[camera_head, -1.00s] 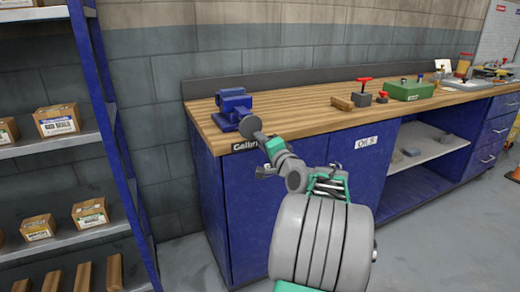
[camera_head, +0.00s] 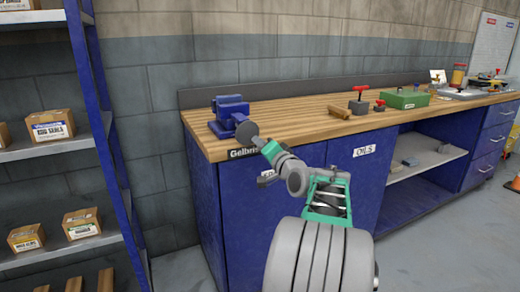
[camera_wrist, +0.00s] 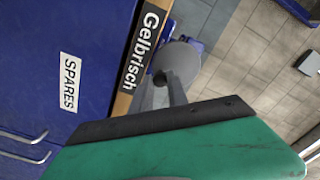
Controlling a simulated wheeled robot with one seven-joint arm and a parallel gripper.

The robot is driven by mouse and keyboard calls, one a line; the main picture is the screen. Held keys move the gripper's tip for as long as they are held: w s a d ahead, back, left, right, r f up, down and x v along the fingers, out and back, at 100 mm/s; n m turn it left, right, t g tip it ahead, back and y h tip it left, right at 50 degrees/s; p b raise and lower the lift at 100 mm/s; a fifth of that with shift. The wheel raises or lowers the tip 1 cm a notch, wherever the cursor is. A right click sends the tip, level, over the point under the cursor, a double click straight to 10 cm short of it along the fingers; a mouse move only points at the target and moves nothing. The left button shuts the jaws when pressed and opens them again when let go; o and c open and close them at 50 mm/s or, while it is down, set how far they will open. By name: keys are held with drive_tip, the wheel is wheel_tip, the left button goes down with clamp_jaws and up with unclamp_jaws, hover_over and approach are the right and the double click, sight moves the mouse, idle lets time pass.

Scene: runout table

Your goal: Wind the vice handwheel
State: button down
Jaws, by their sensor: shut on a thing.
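The blue vice (camera_head: 230,108) sits on the left end of the wooden bench top. Its grey round handwheel (camera_head: 247,131) faces the front of the bench. In the wrist view the handwheel (camera_wrist: 184,57) is a grey disc with a small dark handle (camera_wrist: 160,77) on its face. My gripper (camera_head: 262,143) is at the front of the wheel. In the wrist view the two grey fingers of my gripper (camera_wrist: 162,88) are shut on the handle. The fingers partly hide the lower part of the wheel.
The blue bench front with the SPARES label (camera_wrist: 69,83) is close beside my gripper. A wooden block (camera_head: 340,112), red-topped tools (camera_head: 359,101) and a green box (camera_head: 406,98) stand farther right on the bench. A shelf rack (camera_head: 100,140) stands left.

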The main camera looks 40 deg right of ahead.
drive_tip(key=shift+f, duration=0.15)
drive_tip(key=shift+s+d+r+n+b, duration=0.1)
drive_tip(key=shift+d+r+n+b, duration=0.1)
drive_tip(key=shift+n+b, duration=0.75)
drive_tip(key=shift+d+r+n+b, duration=0.1)
drive_tip(key=shift+r+n+b, duration=0.05)
drive_tip(key=shift+n+b, duration=0.75)
drive_tip(key=shift+f+b, duration=0.1)
drive_tip(key=shift+b, duration=0.35)
drive_tip(key=n+b, duration=0.1)
drive_tip(key=r+n+b, duration=0.1)
drive_tip(key=n, duration=0.1)
drive_tip(key=shift+d+b, duration=0.15)
drive_tip(key=shift+b, duration=0.25)
